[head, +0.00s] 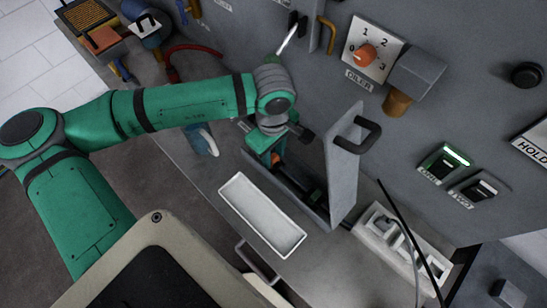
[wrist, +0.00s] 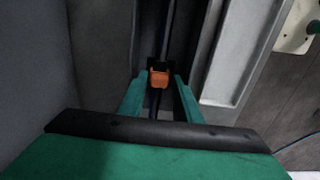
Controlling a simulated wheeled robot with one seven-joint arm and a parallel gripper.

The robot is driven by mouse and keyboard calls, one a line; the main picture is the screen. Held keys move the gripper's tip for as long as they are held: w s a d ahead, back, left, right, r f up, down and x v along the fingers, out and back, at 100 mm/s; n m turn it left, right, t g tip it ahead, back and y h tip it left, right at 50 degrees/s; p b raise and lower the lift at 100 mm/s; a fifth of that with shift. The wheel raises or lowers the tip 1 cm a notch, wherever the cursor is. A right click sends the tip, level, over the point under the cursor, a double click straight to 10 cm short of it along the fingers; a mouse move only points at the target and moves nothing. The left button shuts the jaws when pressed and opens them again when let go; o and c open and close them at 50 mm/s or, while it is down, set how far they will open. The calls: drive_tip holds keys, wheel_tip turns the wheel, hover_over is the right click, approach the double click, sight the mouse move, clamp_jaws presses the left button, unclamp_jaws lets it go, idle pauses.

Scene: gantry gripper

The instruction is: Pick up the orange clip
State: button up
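The orange clip (wrist: 160,78) is small and sits on a dark rail in a narrow grey recess in the wrist view. My gripper (wrist: 160,83) has its two green fingers apart, one on each side of the clip near their tips. A narrow gap seems to show between each finger and the clip. In the head view my gripper (head: 268,150) points down into the open-doored recess, and an orange piece, apparently the clip (head: 276,159), shows beside it. The clip's lower part is hidden.
A grey door (head: 345,165) with a black handle stands open right of my gripper. A white empty tray (head: 262,215) lies on the counter in front. A white block with sockets (head: 390,232) stands at the right. The panel wall with the oiler dial (head: 365,54) rises behind.

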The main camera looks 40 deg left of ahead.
drive_tip(key=shift+w+f, duration=0.1)
drive_tip(key=shift+f, duration=0.95)
drive_tip(key=c, duration=0.6)
drive_tip(key=shift+r, duration=0.1)
drive_tip(key=shift+c, duration=0.2)
